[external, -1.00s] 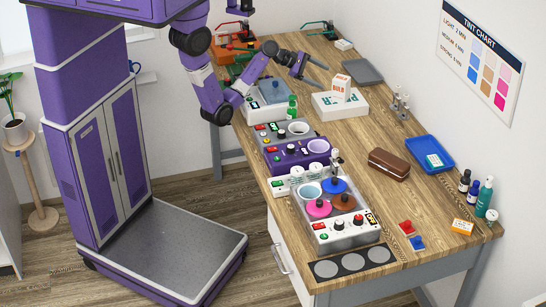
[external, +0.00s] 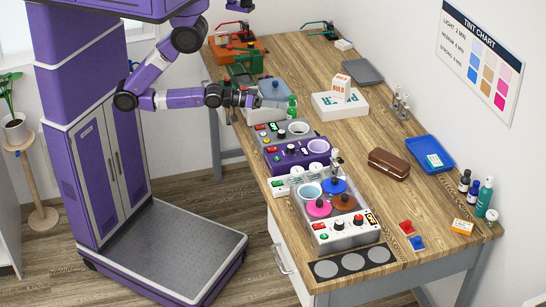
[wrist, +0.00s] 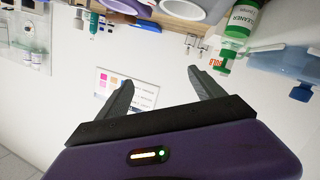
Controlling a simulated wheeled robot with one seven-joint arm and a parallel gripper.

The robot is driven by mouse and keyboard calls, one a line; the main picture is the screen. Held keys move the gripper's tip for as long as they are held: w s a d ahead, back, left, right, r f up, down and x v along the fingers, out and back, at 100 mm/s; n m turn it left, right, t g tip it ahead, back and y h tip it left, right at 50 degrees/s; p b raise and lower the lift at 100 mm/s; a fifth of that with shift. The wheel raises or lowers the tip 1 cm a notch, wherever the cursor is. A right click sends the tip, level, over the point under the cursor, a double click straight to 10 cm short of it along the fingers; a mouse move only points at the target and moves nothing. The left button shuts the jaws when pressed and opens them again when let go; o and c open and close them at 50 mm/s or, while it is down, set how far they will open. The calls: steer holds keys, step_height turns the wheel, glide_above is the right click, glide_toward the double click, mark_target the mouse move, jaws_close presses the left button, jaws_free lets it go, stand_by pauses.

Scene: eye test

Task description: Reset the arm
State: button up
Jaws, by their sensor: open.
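A green bottle (external: 292,107) stands close right of my gripper; it also shows in the wrist view (wrist: 240,20). Tinting units, including a purple warmer (external: 290,157), line the table's (external: 365,215) left side. Open floor (external: 250,210) lies between my base and the table.

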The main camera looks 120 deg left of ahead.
steer(key=s+d+f+m+h, duration=0.1)
steer(key=d, duration=0.2)
steer(key=s+d+f+m+h, duration=0.1)
steer(key=d+m, duration=0.1)
steer(key=d, duration=0.1)
steer(key=s+d+f+m+h+b, duration=0.1)
steer(key=d+m, duration=0.1)
steer(key=d, duration=0.1)
steer(key=shift+s+f+t+h, duration=0.1)
steer(key=shift+f+t+h, duration=0.2)
steer(key=shift+t, duration=0.1)
steer(key=s+d+m+h+b, duration=0.1)
steer(key=s+d+m+h, duration=0.3)
steer(key=s+d+m, duration=0.2)
steer(key=shift+s+d+f+b, duration=0.3)
steer(key=shift+s+d+f, duration=0.2)
steer(key=shift+d, duration=0.6)
